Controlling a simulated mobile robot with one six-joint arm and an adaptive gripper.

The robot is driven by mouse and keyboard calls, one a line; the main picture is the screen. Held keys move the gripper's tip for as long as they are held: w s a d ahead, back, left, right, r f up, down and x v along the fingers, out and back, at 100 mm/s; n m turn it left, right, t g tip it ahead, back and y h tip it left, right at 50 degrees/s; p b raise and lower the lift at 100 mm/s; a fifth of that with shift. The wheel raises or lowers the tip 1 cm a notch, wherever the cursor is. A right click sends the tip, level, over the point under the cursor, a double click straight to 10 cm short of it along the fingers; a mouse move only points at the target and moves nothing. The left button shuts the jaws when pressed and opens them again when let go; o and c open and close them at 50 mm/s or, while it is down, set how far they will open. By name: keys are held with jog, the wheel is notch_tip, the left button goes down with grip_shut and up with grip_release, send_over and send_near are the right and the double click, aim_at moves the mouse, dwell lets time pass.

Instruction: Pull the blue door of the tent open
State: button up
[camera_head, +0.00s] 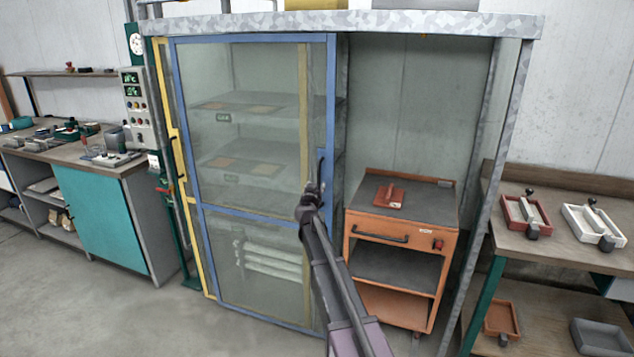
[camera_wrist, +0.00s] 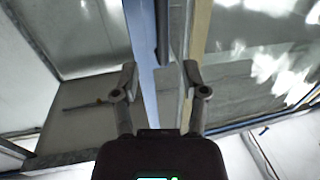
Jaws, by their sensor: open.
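The blue door (camera_head: 331,95) is a blue-framed clear panel covering the left half of the tent front. Its dark handle (camera_head: 320,166) sits on the right upright of the frame. My gripper (camera_head: 312,188) is at that upright, just below the handle. In the wrist view my gripper (camera_wrist: 160,74) is open, with one finger on each side. The blue upright (camera_wrist: 143,50) and the dark handle bar (camera_wrist: 163,35) show between the fingers. I cannot tell whether either finger touches the handle. The gripper and arm hide part of the door's lower right in the head view.
A yellow-framed panel (camera_head: 172,130) shows behind the blue one. The tent's right half is open, with an orange cart (camera_head: 379,222) inside. A teal-fronted bench (camera_head: 102,217) stands left and a tool table (camera_head: 560,240) right. The floor in front left is clear.

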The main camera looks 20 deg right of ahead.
jog(key=shift+v, duration=1.6)
jog(key=s+a+f+n+g+y+p, duration=0.35)
jog(key=s+a+n+y, duration=0.55)
jog(key=s+a+y, duration=0.65)
jog(key=s+d+f+m+g+h, duration=0.1)
jog(key=s+f+g+h, duration=0.1)
jog(key=s, duration=0.7)
jog(key=s+d+f+m+g+h+p, duration=0.1)
jog(key=s+f+g+h, duration=0.2)
jog(key=s+g, duration=0.3)
jog(key=s+d+f+m+g+h, duration=0.1)
jog(key=s+f+g, duration=0.4)
jog(key=s, duration=0.7)
jog(key=shift+d+m+h+p, duration=0.35)
jog(key=shift+m+h, duration=0.15)
jog(key=shift+h, duration=0.45)
